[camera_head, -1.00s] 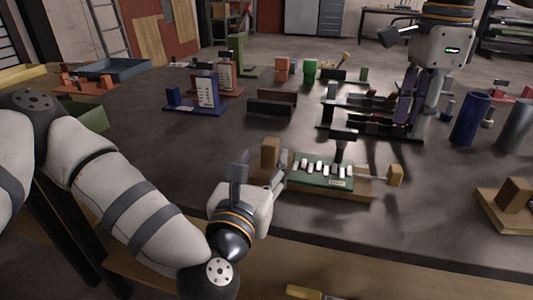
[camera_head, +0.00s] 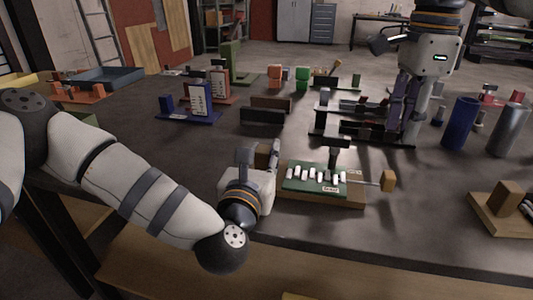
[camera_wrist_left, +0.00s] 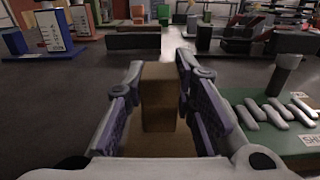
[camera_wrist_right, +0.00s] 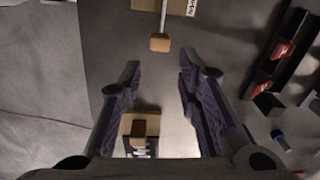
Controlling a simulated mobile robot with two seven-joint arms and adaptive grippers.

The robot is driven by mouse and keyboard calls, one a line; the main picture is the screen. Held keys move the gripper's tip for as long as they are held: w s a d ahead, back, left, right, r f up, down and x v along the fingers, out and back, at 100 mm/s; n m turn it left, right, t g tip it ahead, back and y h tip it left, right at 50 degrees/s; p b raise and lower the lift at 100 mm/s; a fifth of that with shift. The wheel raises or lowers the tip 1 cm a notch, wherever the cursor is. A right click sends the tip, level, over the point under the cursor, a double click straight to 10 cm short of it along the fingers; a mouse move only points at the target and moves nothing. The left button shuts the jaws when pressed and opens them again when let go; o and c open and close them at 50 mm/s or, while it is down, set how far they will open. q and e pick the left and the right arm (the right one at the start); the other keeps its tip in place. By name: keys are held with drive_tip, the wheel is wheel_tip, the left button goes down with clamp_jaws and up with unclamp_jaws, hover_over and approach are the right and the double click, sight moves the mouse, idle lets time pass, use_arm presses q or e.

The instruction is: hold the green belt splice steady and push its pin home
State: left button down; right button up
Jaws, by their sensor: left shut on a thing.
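The green belt splice (camera_head: 312,178) lies on a wooden base with several white links along its top. It also shows at the right of the left wrist view (camera_wrist_left: 262,128). Its pin sticks out to the right and ends in a wooden handle (camera_head: 388,181); the handle also shows in the right wrist view (camera_wrist_right: 160,42). A wooden block (camera_wrist_left: 158,95) stands at the splice's left end. My left gripper (camera_head: 260,154) is shut on this block. My right gripper (camera_head: 402,132) is open and empty, pointing down above the table, behind the pin handle.
Black racks (camera_head: 365,132) stand behind the splice near my right gripper. A blue cylinder (camera_head: 460,123) and a grey cylinder (camera_head: 507,130) stand at the right. A wooden fixture (camera_head: 500,212) lies at the front right. The table in front of the splice is clear.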

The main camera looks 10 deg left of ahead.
drive_tip(key=shift+d, duration=0.1)
clamp_jaws()
drive_tip(key=s+d+f+n+t+y, duration=0.1)
drive_tip(key=s+d+n+t+y, duration=0.2)
drive_tip(key=d+n, duration=0.9)
drive_tip(key=shift+s+d+f+n+t+y, duration=0.25)
drive_tip(key=shift+n+t+y, duration=0.85)
drive_tip(key=shift+n, duration=1.9)
drive_tip(key=shift+w+g+y, duration=0.1)
drive_tip(key=shift+g+y, duration=0.2)
